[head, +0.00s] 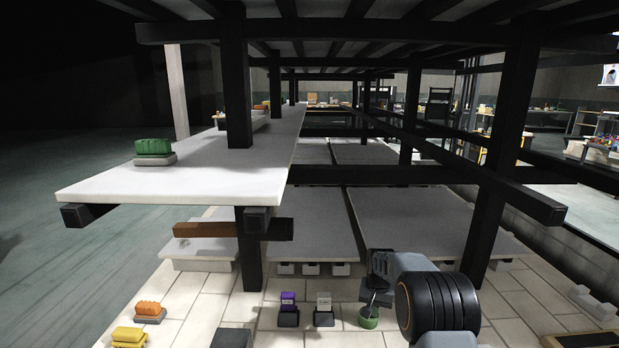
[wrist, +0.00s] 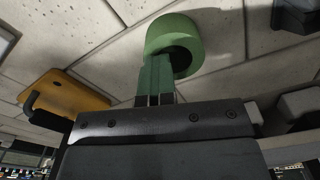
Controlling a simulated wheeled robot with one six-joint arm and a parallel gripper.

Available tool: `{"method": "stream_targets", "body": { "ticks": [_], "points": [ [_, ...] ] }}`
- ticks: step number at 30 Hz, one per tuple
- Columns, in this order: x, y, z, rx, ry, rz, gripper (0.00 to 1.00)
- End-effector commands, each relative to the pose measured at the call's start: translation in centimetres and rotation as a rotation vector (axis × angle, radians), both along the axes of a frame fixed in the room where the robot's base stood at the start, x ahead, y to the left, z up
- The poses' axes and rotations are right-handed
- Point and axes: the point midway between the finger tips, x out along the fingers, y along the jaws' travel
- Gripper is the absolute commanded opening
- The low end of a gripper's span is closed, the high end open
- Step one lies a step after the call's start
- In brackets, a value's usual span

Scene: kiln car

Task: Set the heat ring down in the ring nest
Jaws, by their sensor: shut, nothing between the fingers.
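A short, thick green ring (wrist: 168,32) with a dark opening lies on the pale tiles in the wrist view; I take it for the heat ring. It also shows low in the head view (head: 369,323). My gripper (wrist: 157,62) has its fingers together, with their tips at the ring's near edge. I cannot tell whether they touch it or reach into its opening. In the head view my gripper (head: 371,306) points down just over the ring. I cannot make out the ring nest for certain in either view.
A purple-topped block (head: 288,300) and a white-topped block (head: 324,303) stand on dark bases left of my gripper. An orange-brown board (wrist: 70,92) lies beside the ring in the wrist view. A dark post (head: 486,235) and a white shelf (head: 200,178) stand near.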

Motion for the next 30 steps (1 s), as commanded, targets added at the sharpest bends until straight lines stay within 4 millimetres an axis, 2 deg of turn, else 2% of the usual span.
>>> {"method": "stream_targets", "body": {
  "ticks": [1, 12, 18, 30],
  "points": [
    [-0.8, -0.6, -1.1, -0.007, 0.023, -0.001, 0.0],
    [-2.2, -0.2, 3.2, -0.005, -0.006, 0.003, 0.0],
    [-2.4, 0.1, 4.8, -0.005, -0.013, 0.006, 0.0],
    [-2.4, 0.0, 5.3, -0.003, -0.014, 0.003, 0.0]
  ]
}}
